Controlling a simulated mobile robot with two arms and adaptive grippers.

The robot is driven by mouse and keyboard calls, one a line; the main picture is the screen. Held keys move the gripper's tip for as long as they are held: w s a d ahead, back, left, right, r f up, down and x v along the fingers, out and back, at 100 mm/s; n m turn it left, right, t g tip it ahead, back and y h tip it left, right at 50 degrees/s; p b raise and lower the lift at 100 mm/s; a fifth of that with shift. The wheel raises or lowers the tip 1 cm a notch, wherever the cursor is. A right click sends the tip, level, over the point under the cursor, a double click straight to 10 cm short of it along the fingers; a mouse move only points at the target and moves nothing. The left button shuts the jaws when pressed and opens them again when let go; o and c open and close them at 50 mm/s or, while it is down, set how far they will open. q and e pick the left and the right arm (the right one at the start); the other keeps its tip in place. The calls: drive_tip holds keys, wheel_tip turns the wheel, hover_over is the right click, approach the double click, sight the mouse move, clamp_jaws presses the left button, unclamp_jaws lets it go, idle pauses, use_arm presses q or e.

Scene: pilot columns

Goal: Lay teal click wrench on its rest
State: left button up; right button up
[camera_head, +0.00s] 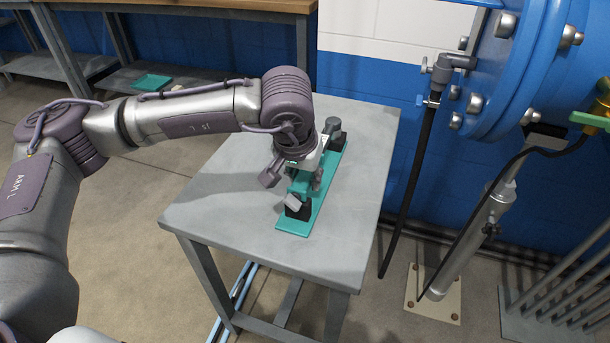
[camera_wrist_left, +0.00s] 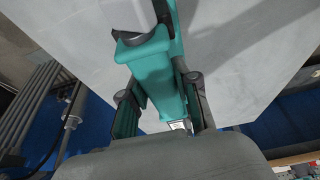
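The rest is a teal base strip (camera_head: 292,227) on the grey table (camera_head: 230,215), with a dark cradle block (camera_head: 297,208) at its near end and another dark block (camera_head: 336,141) at its far end. The teal click wrench (camera_head: 301,186) lies along the rest, its grey end over the near block. Its middle is partly hidden by my arm. My left gripper (camera_head: 294,177) is over the wrench's middle, its fingers spread to either side. In the left wrist view, the teal wrench (camera_wrist_left: 165,88) runs between the parted fingers. My right gripper is not in view.
A blue flanged vessel (camera_head: 535,65) with a hanging black hose (camera_head: 412,190) stands right of the table. A silver cylinder (camera_head: 478,230) is below it. A wooden-topped bench (camera_head: 200,5) with a teal tray (camera_head: 152,82) on its shelf stands behind. The table's left part is clear.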

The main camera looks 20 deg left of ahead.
use_arm(q)
drive_tip(key=o, duration=0.5)
drive_tip(key=shift+r, duration=0.1)
drive_tip(key=v, duration=1.2)
